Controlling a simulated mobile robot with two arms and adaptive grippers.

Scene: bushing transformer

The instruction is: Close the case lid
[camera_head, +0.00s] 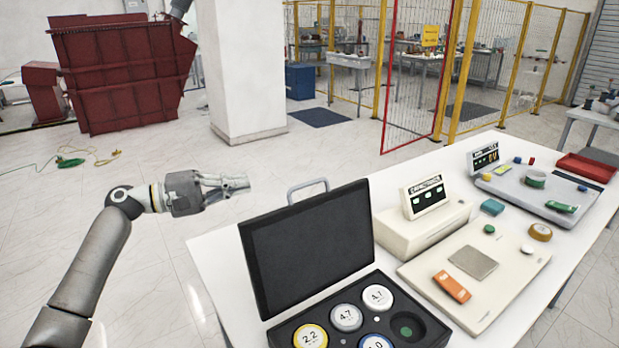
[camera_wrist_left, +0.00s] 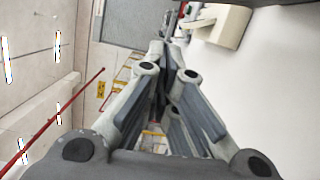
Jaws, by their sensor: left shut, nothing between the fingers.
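The black case (camera_head: 446,339) lies on the white table with its lid (camera_head: 307,245) standing up, open, at the case's back edge. A grey handle (camera_head: 307,186) sticks up above the lid's top edge. The case holds several round discs marked with numbers, such as 4.7 and 2.2, and one slot without a disc. My left gripper (camera_head: 238,184) is shut and empty, left of the lid and apart from it, at about the height of its top edge. Its fingers (camera_wrist_left: 165,85) come together in the left wrist view. My right gripper is not in view.
A beige device with a display (camera_head: 426,196) stands right of the lid. A beige board (camera_head: 525,262) with an orange part (camera_head: 452,287) is beside it. A grey board and red tray (camera_head: 585,167) are farther back.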

